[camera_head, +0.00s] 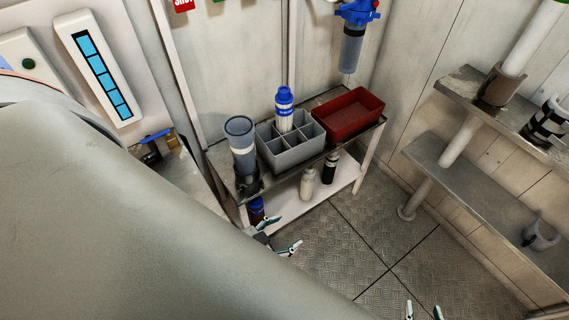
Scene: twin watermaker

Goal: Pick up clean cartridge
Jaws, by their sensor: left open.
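A white cartridge with a blue cap and blue label (284,108) stands upright in a back compartment of the grey divided crate (293,161). Its lower end is hidden in the crate. It looks like the clean cartridge. My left gripper (279,235) is open and empty, in front of and below the crate, near the front of the bench's lower shelf, apart from the cartridge. My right gripper (423,309) shows only its fingertips at the bottom edge. They are spread apart with nothing between them.
A grey cylinder (241,146) stands left of the crate on the bench, and a red tray (347,114) lies right of it. Bottles (307,184) stand on the lower shelf (345,174). A filter housing (351,48) hangs above. Wall shelves (480,185) are at right. The floor (372,236) between is clear.

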